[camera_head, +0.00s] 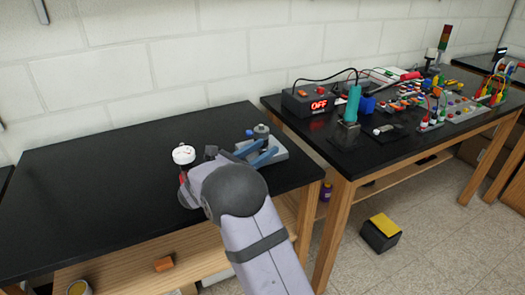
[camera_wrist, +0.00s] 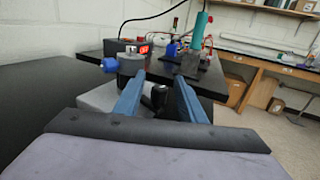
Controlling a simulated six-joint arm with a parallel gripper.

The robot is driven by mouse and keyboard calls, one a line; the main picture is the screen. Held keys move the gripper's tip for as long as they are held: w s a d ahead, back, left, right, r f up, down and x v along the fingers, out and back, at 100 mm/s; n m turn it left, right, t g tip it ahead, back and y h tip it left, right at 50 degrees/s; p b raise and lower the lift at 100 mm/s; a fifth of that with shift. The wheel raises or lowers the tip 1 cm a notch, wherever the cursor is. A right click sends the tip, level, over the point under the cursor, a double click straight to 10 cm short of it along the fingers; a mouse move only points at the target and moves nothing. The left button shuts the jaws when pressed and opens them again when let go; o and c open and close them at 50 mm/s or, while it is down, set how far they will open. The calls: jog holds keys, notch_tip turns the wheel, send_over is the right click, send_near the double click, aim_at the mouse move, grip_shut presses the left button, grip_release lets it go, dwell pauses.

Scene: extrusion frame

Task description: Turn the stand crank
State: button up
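The stand has a light grey base (camera_head: 280,148) near the right end of the left black table, and its base also shows in the wrist view (camera_wrist: 97,97). A grey post with a blue knob (camera_wrist: 109,65) rises from it, and the knob shows in the head view (camera_head: 248,133). A dark crank handle (camera_wrist: 158,96) stands between my fingers in the wrist view. My gripper (camera_wrist: 158,80) is open, with one blue finger on each side of the handle and gaps visible. In the head view my gripper (camera_head: 264,149) is low over the base; the handle is hidden there.
A white round-topped item (camera_head: 184,154) stands left of my wrist. The left table (camera_head: 95,185) is mostly clear. Across a gap, the right table holds a box with a red OFF display (camera_head: 307,100), a teal tool (camera_head: 352,104) and several electrical parts.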

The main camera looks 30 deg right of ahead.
notch_tip(320, 180, up, 10)
jog(key=shift+f, duration=0.15)
dwell(0.3)
